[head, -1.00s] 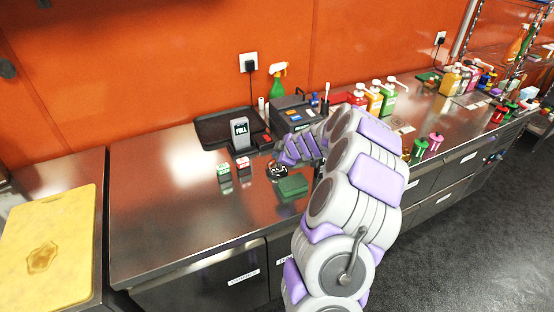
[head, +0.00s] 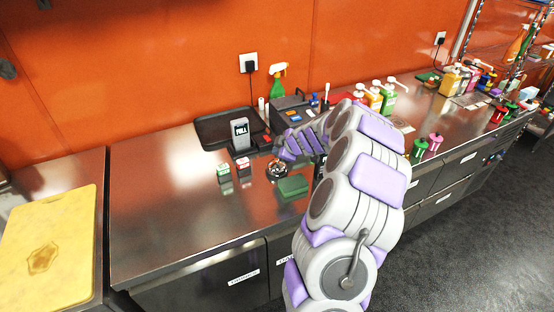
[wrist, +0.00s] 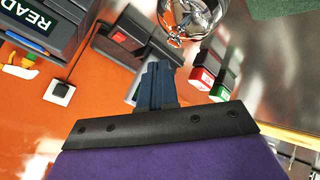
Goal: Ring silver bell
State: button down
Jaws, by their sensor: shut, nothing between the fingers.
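The silver bell (head: 277,171) sits on the steel counter, left of the green pad. In the wrist view the shiny bell (wrist: 192,14) is at the top edge, partly cut off. My gripper (head: 283,156) is just above and behind the bell in the head view, its fingertips small and hard to make out. In the wrist view my gripper (wrist: 158,68) is shut and empty, with its dark fingers together. The bell appears beyond the fingertips and a little right of them there; I cannot tell whether they touch.
A green pad (head: 293,186) lies right of the bell. Small green (head: 223,173) and red (head: 243,167) boxes stand to its left. A grey stand marked FULL (head: 240,136) and a black tray (head: 222,128) are behind. The counter's front left is clear.

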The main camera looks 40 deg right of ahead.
notch_tip(320, 180, up, 5)
jog(key=shift+f+p, duration=0.2)
jog(key=shift+p, duration=0.4)
dwell(0.6)
jog(key=s+a+r+g+y, duration=0.1)
jog(key=a+r+y, duration=0.15)
jog(key=a, duration=0.65)
jog(key=s+a+r+g+y, duration=0.1)
jog(key=a+r, duration=0.2)
jog(key=a, duration=0.7)
jog(key=s+a+r+m+g+y, duration=0.1)
jog(key=s+a+r+g, duration=0.15)
jog(key=s+a, duration=0.85)
jog(key=s+a+m+g, duration=0.2)
jog(key=s+a+g, duration=0.1)
jog(key=s+a, duration=0.55)
jog(key=s+d+f+m+g+h, duration=0.2)
jog(key=s+m+g+h, duration=0.1)
jog(key=s, duration=1.6)
jog(key=m+h, duration=0.1)
jog(key=m, duration=0.1)
jog(key=shift+s+m, duration=0.3)
jog(key=shift+s, duration=0.1)
